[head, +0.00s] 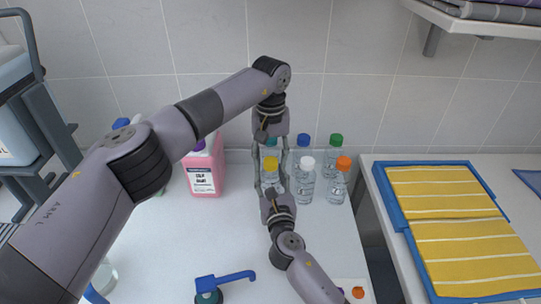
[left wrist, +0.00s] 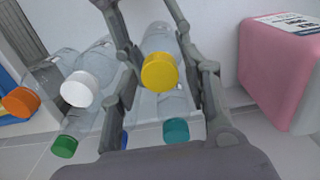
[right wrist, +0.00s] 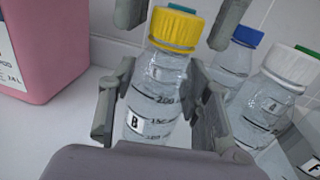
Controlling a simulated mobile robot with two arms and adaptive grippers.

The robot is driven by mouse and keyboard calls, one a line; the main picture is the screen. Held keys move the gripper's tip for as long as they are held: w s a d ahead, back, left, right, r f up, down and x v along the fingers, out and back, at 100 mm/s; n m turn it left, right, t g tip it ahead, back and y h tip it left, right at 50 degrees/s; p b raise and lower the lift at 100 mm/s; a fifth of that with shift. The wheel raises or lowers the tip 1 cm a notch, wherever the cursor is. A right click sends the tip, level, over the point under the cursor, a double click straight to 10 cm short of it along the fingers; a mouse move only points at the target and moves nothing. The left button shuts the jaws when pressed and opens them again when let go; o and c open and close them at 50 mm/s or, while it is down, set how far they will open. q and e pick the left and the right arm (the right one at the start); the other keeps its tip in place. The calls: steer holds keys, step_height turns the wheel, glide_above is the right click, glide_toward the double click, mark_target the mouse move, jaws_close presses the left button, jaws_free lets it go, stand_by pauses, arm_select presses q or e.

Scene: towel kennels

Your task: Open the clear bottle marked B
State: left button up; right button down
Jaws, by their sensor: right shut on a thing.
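The clear bottle marked B (right wrist: 150,110) stands upright with its yellow cap (right wrist: 175,28) on. Its label shows in the right wrist view; in the head view I see mainly the cap (head: 270,163). My right gripper (head: 273,188), coming from the front, is shut on the bottle's body below the cap. My left gripper (head: 270,158) reaches down from above. Its fingers stand on both sides of the yellow cap, which also shows in the left wrist view (left wrist: 159,72). They look open, with small gaps to the cap.
Close right stand clear bottles with white (head: 306,163), orange (head: 343,163), blue (head: 303,140) and green (head: 336,140) caps; a teal-capped one (left wrist: 175,130) is behind. A pink jug (head: 204,172) stands left. A blue-handled tool (head: 225,281) lies in front. Yellow towels (head: 450,225) lie right.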

arm_select(q)
jaws_close()
steer(key=n, duration=1.4)
steer(key=shift+r, duration=0.1)
steer(key=n, duration=0.4)
steer(key=shift+n, duration=0.3)
steer(key=n, duration=1)
steer(key=shift+n, duration=0.4)
steer(key=n, duration=1.2)
steer(key=shift+n, duration=0.4)
steer(key=n, duration=0.6)
steer(key=shift+r, duration=0.1)
steer(key=n, duration=0.6)
